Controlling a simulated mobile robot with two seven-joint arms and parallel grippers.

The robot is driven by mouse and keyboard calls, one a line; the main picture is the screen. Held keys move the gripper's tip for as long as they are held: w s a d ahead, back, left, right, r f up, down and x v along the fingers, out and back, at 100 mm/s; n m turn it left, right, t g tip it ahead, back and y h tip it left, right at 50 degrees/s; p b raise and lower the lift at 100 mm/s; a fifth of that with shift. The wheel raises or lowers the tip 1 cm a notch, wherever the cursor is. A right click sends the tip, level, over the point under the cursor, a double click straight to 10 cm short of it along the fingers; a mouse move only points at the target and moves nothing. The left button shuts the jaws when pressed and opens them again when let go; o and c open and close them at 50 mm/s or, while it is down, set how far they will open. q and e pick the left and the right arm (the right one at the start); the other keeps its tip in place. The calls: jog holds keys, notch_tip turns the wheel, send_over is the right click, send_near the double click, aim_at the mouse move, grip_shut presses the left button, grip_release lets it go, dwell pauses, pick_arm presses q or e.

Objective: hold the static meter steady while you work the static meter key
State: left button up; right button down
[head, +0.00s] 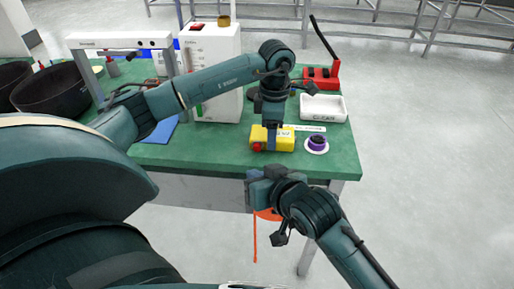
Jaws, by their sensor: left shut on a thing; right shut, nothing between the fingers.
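The static meter appears to be the yellow box (286,142) near the front edge of the green table, with a red part (257,147) at its left end. My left gripper (272,143) comes down from above and is shut on the yellow box, which rests on the table. My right gripper (254,178) is shut and empty, just off the table's front edge, below and apart from the meter. I cannot make out clearly whether the red part is the key.
A purple spool (317,143) stands right of the meter. A white tray (323,108) and a red tool with a black lever (321,77) are behind. A white box (211,75) and dark bins (56,92) stand left. An orange strap (255,240) hangs by my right gripper.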

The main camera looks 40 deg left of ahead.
pick_arm(q)
jog(key=o, duration=1.1)
